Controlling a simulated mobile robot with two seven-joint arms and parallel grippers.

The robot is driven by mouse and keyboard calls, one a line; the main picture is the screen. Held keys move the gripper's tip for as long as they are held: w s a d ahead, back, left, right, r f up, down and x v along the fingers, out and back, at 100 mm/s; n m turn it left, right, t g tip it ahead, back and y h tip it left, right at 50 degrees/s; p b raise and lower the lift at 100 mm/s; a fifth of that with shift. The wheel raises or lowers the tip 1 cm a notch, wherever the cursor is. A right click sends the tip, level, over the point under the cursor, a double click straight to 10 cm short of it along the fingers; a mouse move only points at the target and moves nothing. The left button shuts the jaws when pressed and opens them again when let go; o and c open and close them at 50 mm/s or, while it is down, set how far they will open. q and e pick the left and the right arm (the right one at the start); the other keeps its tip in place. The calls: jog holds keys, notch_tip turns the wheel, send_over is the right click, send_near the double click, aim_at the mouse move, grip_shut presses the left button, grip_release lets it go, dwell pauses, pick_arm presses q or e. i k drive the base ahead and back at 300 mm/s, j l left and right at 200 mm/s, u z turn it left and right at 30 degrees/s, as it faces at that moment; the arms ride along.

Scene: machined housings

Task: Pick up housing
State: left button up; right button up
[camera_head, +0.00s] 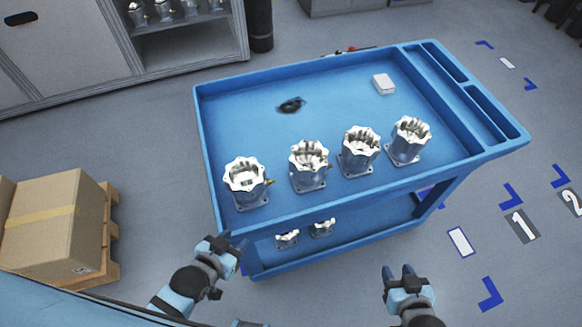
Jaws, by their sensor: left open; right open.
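Several silver machined housings stand upright in a row along the near side of the blue cart (240,92). The leftmost housing (246,184) has a small brass fitting on its right side. To its right are the second housing (310,166), the third housing (359,152) and the rightmost housing (408,141). My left gripper (221,243) is open and empty, in front of the cart's near left corner and apart from the housings. My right gripper (402,276) is open and empty, in front of the cart at the lower right.
Two more housings (287,239) sit on the cart's lower shelf. A dark object (291,105) and a white box (384,84) lie on the cart top, which has a raised rim. A cardboard box (52,224) on a pallet stands at left.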

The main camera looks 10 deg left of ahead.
aim_at(410, 136)
jog(key=i+l+u, duration=0.25)
jog(key=l, duration=0.2)
jog(key=l+u, duration=0.25)
jog(key=l, duration=0.25)
jog(key=i+l+u, duration=0.25)
jog(key=l, duration=0.3)
jog(key=l+u, duration=0.25)
jog(key=l, duration=0.25)
jog(key=k, duration=0.05)
